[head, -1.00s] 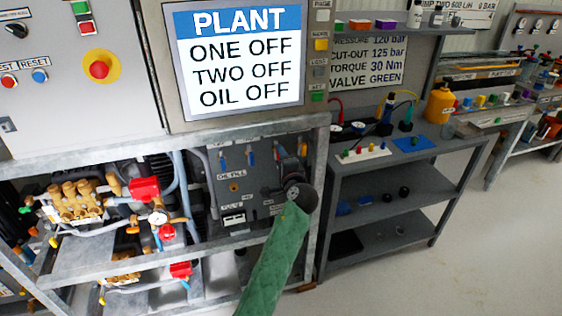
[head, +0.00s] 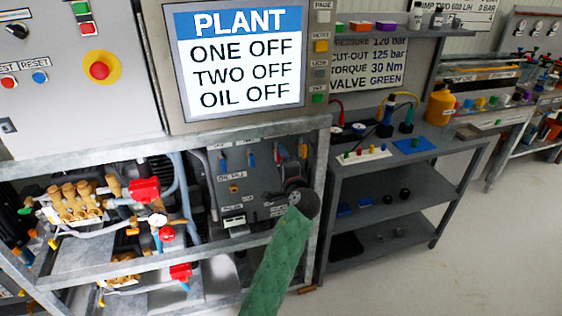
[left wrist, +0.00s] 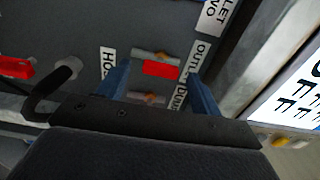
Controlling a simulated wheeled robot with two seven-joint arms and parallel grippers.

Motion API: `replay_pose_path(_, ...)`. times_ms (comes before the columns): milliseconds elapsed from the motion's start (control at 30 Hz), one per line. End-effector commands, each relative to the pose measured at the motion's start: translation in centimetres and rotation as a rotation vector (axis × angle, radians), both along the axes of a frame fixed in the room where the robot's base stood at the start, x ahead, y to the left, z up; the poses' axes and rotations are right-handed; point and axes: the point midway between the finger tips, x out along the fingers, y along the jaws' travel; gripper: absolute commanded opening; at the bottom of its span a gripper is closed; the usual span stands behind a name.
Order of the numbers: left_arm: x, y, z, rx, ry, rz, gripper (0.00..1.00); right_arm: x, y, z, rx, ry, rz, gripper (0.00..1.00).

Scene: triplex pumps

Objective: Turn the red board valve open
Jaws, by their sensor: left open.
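The red valve handle (left wrist: 160,68) shows in the left wrist view on the dark board, as a short red bar between a labelled pair of brass fittings. My left gripper (left wrist: 160,78) is open, with one blue finger on each side of the red handle. I cannot tell whether either finger touches it. In the head view my left gripper (head: 291,185) is at the right part of the dark board (head: 235,190), and the wrist hides the red handle there. My right gripper is not in view.
A second red part (left wrist: 16,67) and a black curved piece (left wrist: 48,92) lie left in the wrist view. A grey frame post (head: 320,190) stands close right of my gripper. Pumps with red parts (head: 145,190) fill the frame at left. Floor is clear at right.

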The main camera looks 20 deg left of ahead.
Motion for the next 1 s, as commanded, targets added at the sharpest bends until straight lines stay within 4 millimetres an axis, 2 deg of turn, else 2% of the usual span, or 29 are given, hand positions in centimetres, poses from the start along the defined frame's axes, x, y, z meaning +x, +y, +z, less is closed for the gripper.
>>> replay_pose_path(200,-2.9,-2.0,-0.3,-0.003,0.001,0.000,0.65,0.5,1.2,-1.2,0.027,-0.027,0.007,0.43)
replay_pose_path(400,-4.9,-3.3,-0.2,-0.002,0.000,0.000,0.65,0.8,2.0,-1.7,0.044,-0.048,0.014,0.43)
replay_pose_path(667,-5.5,-3.7,0.0,-0.001,-0.001,0.001,0.65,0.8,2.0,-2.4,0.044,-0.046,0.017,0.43)
replay_pose_path(1000,-5.5,-3.7,0.0,-0.004,-0.003,0.001,0.65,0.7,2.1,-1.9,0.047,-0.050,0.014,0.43)
